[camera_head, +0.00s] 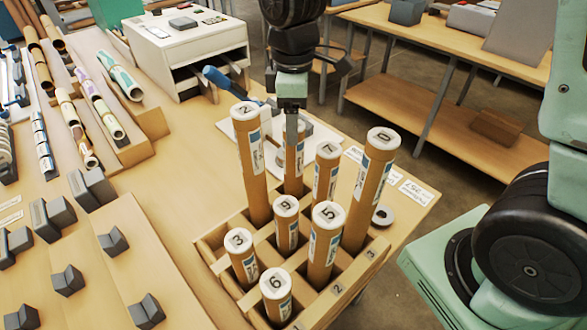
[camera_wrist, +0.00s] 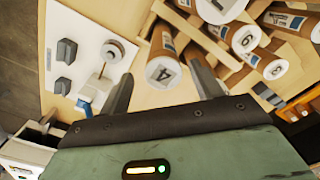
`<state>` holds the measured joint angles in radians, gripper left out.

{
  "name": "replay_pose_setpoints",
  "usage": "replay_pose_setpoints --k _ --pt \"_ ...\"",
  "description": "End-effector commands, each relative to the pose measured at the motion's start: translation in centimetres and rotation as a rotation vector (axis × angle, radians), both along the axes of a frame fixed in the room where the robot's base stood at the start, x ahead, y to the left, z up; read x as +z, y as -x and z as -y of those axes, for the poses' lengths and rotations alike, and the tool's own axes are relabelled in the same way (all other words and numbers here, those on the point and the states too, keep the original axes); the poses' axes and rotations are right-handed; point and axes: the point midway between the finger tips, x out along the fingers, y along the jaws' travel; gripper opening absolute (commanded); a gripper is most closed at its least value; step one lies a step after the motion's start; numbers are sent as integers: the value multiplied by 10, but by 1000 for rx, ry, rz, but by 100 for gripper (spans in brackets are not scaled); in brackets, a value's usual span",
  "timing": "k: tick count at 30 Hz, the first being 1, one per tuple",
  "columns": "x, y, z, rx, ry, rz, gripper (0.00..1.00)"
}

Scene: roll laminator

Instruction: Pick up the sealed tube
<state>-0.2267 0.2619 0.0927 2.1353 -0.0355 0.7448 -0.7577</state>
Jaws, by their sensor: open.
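Several brown cardboard tubes with white numbered end caps stand upright in a wooden divided rack (camera_head: 352,268). They include the tubes marked 2 (camera_head: 252,170), 0 (camera_head: 374,180), 5 (camera_head: 325,240) and 6 (camera_head: 276,293). I cannot tell which is meant as the sealed tube. My gripper (camera_head: 292,135) points down over the back of the rack, its fingers in front of a tube (camera_head: 293,172) whose top is hidden. In the wrist view my gripper (camera_wrist: 158,64) is open, with the tube marked 4 (camera_wrist: 164,68) seen between its fingers; contact is not clear.
A white machine (camera_head: 185,45) stands behind on the table. A white panel with dark knobs (camera_wrist: 88,60) lies beside the rack. Rolled sheets (camera_head: 100,105) lie in trays at left, and dark blocks (camera_head: 68,280) sit at front left. Tall neighbouring tubes crowd the gripper.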

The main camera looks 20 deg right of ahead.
Motion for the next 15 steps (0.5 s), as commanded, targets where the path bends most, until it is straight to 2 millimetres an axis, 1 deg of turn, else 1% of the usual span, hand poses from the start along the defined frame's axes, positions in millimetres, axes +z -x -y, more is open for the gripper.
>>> replay_pose_setpoints --k 4,10,15 --pt "-13 4 0 0 2 -7 65" --pt "-42 5 -1 0 1 -6 65" --pt "-52 5 -1 0 0 -1 65"
